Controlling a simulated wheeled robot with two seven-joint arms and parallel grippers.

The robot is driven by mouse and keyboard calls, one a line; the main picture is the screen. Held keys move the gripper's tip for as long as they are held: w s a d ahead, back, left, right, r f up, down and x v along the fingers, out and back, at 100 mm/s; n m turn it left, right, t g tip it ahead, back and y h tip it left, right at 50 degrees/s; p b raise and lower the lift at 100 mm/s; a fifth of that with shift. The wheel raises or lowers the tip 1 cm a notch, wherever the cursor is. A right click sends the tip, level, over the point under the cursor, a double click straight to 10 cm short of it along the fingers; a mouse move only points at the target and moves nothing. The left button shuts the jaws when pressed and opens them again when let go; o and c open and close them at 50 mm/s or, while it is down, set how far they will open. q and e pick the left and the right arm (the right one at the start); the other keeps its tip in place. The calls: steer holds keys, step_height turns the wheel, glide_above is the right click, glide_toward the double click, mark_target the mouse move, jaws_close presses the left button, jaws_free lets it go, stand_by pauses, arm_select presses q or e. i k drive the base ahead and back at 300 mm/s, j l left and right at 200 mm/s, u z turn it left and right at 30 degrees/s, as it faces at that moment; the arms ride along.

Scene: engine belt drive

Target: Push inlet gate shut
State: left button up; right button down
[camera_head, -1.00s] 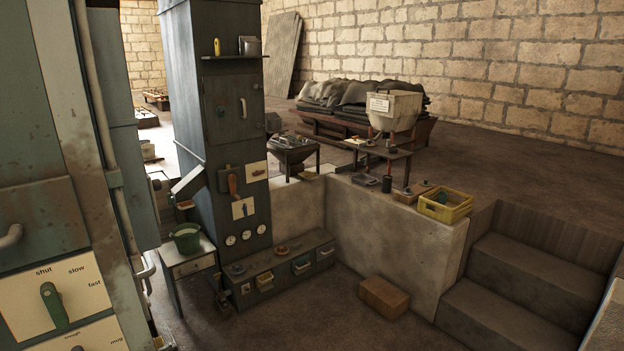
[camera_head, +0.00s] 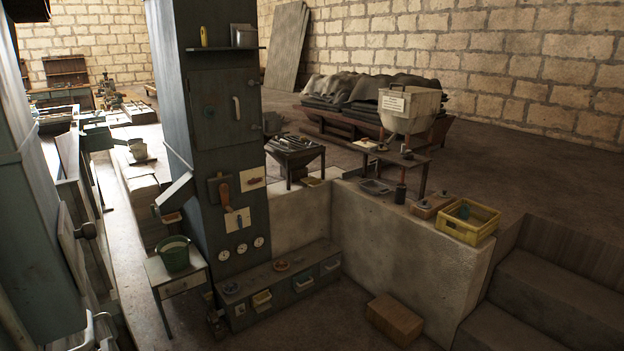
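No part is labelled as the inlet gate, and I cannot tell for sure which one it is. A tall blue-grey column (camera_head: 222,95) stands left of centre. On its front is a lever with an orange-brown handle (camera_head: 225,196), beside a small picture card (camera_head: 253,176). A blue lever (camera_head: 240,218) on a pale plate sits below them. A tilted grey chute (camera_head: 174,194) juts from the column's left side, above a green bucket (camera_head: 173,253). Neither of my grippers is in view.
A blue-grey cabinet (camera_head: 35,200) is close on the left. The bucket stands on a small table (camera_head: 181,284). A low drawer bench (camera_head: 280,275) runs along the column's foot. A brown block (camera_head: 394,318) lies on the floor, with steps (camera_head: 555,285) at right. Floor between is clear.

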mark_target(313, 182)
steer(key=i+z, duration=0.25)
steer(key=i, duration=1.9)
